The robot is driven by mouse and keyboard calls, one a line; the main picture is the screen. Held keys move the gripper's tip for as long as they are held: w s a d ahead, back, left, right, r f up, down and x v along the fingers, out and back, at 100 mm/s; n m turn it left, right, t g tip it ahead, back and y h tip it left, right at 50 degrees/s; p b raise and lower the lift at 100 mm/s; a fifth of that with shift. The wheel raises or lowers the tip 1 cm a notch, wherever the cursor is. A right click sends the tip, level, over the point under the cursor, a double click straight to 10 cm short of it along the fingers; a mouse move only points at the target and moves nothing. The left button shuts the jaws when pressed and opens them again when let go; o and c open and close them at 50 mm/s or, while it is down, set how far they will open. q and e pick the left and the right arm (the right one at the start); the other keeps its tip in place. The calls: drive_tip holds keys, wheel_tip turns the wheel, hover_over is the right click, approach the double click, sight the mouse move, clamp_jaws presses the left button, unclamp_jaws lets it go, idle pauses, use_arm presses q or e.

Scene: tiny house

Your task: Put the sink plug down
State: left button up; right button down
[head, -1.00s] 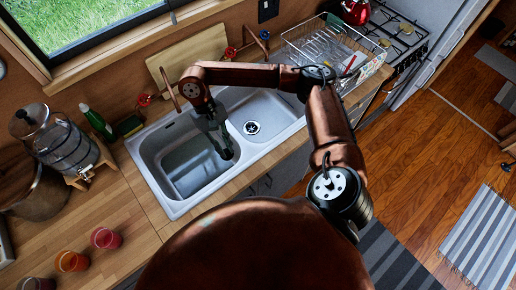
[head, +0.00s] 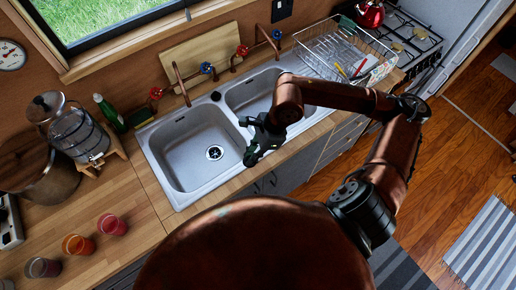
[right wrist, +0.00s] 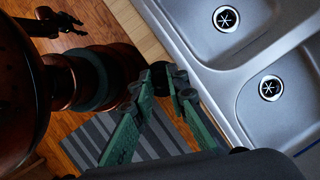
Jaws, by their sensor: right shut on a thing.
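The sink (head: 180,165) has two basins; the left basin is empty and its drain (head: 215,153) is bare. In the right wrist view both basins' drains (right wrist: 227,18) show uncovered. My right gripper (head: 252,157) is over the sink's front edge near the divider. In the right wrist view its green fingers (right wrist: 162,78) are shut on a small dark thing, which fits the sink plug (right wrist: 157,76); the fingers and shadow hide most of it. A dark shape at the top left of that view looks like my left gripper (right wrist: 62,20), too dim to read.
A wooden counter (head: 125,190) left of the sink bears several coloured cups (head: 78,245) and a glass dispenser (head: 80,135). A wire dish rack (head: 345,50) stands right of the sink. Taps (head: 208,68) line the back. Bare counter lies between cups and sink.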

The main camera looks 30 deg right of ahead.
drive_tip(key=w+d+f+m+p, duration=0.1)
drive_tip(key=w+d+f, duration=0.1)
drive_tip(key=w+d+f+m+t, duration=0.1)
drive_tip(key=w+d+f+m, duration=0.1)
drive_tip(key=w+d+f, duration=0.1)
drive_tip(key=w+d+f+m+h+p, duration=0.1)
drive_tip(key=w+d+f, duration=0.1)
drive_tip(key=shift+w+d+f+m+p, duration=0.2)
drive_tip(key=shift+d+m+p, duration=0.1)
drive_tip(key=shift+d+m, duration=0.1)
drive_tip(key=shift+w+d+f, duration=0.3)
drive_tip(key=shift+w+f, duration=0.05)
drive_tip(key=shift+f, duration=0.25)
wheel_tip(320, 180, down, 2)
drive_tip(key=shift+f+p, duration=0.15)
drive_tip(key=shift+p, duration=0.4)
drive_tip(key=shift+f+t, duration=0.3)
drive_tip(key=shift+f, duration=0.1)
